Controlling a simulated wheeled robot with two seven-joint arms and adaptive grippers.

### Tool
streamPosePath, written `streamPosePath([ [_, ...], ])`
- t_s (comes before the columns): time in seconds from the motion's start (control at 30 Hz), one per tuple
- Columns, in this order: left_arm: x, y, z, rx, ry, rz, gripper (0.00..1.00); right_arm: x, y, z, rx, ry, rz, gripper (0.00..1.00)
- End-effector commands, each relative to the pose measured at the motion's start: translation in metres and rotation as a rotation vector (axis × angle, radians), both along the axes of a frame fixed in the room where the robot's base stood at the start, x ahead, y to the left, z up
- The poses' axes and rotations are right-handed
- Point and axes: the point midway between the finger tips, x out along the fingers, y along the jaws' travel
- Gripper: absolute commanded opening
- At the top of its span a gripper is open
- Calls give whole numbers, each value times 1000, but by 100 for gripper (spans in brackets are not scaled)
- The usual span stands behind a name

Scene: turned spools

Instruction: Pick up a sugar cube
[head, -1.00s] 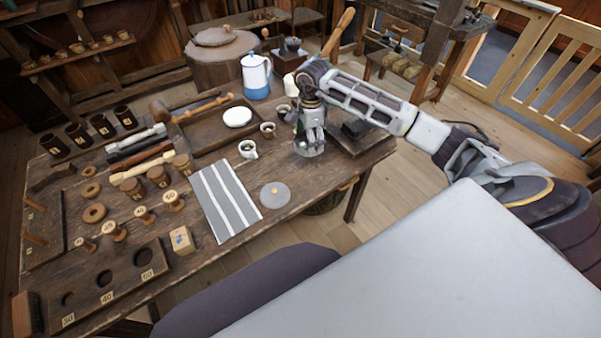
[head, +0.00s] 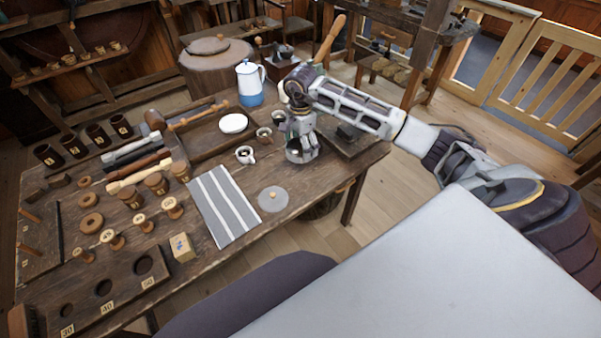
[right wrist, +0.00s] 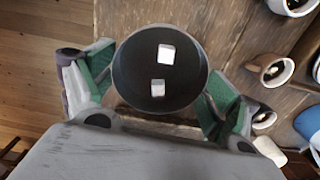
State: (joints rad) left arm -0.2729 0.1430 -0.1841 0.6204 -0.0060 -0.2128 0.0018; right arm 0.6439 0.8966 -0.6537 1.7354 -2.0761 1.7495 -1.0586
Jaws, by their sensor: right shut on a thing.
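Two white sugar cubes, one upper (right wrist: 166,54) and one lower (right wrist: 157,87), lie apart inside a round dark bowl (right wrist: 135,75) in the right wrist view. My right gripper (right wrist: 160,80) has its green-padded fingers on opposite sides of the bowl, shut on its outside, with no cube between them. In the head view my right gripper (head: 301,152) points down over the table's right part, and the cubes cannot be made out there. I cannot tell whether the bowl is clear of the table. My left gripper is not in view.
On the table (head: 225,262), a grey round lid with a knob (head: 272,199) lies beside a striped cloth (head: 223,205). Small cups (head: 245,154), a white dish (head: 233,123) and a blue-white pot (head: 250,83) stand near the gripper. Turned spools and a holed board fill the left.

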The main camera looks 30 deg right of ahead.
Motion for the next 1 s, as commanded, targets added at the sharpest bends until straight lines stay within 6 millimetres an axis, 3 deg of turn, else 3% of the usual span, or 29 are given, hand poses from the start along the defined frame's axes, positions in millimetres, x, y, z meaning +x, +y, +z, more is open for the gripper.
streamPosePath([
  [0.37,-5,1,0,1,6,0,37,0,0,-6,1,1,-1,54],
  [0.8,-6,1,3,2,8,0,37,0,0,-57,0,1,-2,54],
  [1.0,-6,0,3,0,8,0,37,1,0,-62,1,-2,-1,54],
])
